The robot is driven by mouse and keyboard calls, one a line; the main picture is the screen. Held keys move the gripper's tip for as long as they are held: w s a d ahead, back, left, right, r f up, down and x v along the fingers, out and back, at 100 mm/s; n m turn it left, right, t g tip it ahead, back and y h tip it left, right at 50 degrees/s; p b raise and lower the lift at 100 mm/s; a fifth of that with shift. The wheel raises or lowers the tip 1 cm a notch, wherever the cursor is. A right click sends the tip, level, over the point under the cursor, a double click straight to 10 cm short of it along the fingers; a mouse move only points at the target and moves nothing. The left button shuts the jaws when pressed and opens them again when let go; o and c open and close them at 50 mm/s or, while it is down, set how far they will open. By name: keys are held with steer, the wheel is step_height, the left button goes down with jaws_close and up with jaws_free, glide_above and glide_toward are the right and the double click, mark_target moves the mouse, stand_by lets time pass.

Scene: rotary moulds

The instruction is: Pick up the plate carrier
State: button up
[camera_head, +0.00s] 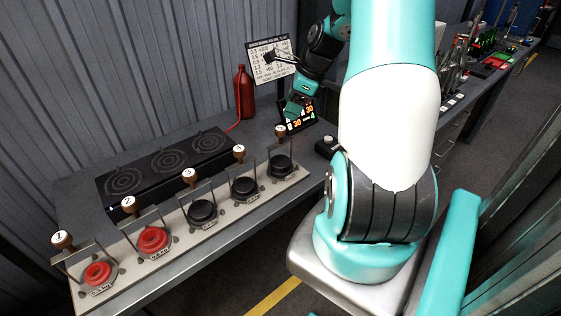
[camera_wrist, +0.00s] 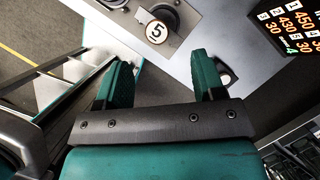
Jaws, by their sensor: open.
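No thing in view is plainly recognisable as the plate carrier. A long pale base (camera_head: 190,240) on the bench holds a row of stations with metal frames and brown numbered knobs. Round red pieces (camera_head: 153,240) sit in the two left stations and black ones (camera_head: 203,213) in the others. My gripper (camera_head: 298,108) is at the bench's far right end, in front of a lit display. In the wrist view my gripper (camera_wrist: 162,82) is open, with nothing between its green fingers. The knob marked 5 (camera_wrist: 156,32) lies beyond the fingertips, apart from them.
A black burner unit (camera_head: 170,165) with three ringed plates stands behind the row. A red bottle (camera_head: 243,92) stands by the wall. The lit display (camera_head: 296,118) and a small button box (camera_head: 328,146) are near my gripper. Another bench (camera_head: 455,115) runs along the right.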

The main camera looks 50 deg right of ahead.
mark_target(281, 128)
steer(key=x, duration=0.3)
steer(key=shift+p+x, duration=1.05)
steer(key=shift+x, duration=1.7)
steer(key=shift+s+a, duration=0.1)
steer(key=shift+a, duration=0.05)
jaws_close()
steer(key=shift+r, duration=0.1)
